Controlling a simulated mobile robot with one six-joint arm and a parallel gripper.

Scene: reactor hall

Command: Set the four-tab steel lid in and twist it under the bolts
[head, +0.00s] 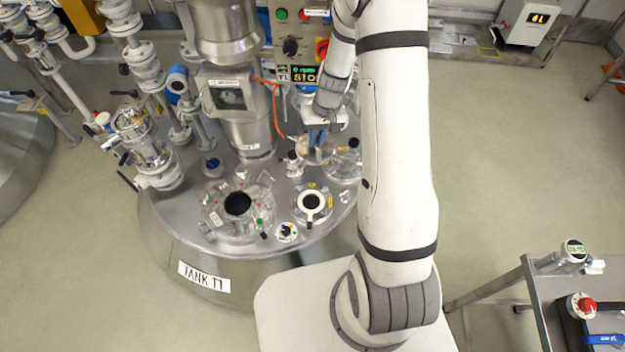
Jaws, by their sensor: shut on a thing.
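My gripper (318,138) points down over the back right part of the tank top in the head view. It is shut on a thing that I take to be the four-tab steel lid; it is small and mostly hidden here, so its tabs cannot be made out. A large round flange with a dark open hole (238,204) and fittings around its rim sits at the front left of the tank top. A smaller port with a white ring and dark hole (311,201) sits to its right. I cannot tell which opening has the bolts for the lid.
The steel tank top (190,222) is crowded with valves, a central motor column (228,90) and a glass-bodied pipe fitting (140,140). A control box (291,45) stands behind. A side table (560,290) is at lower right.

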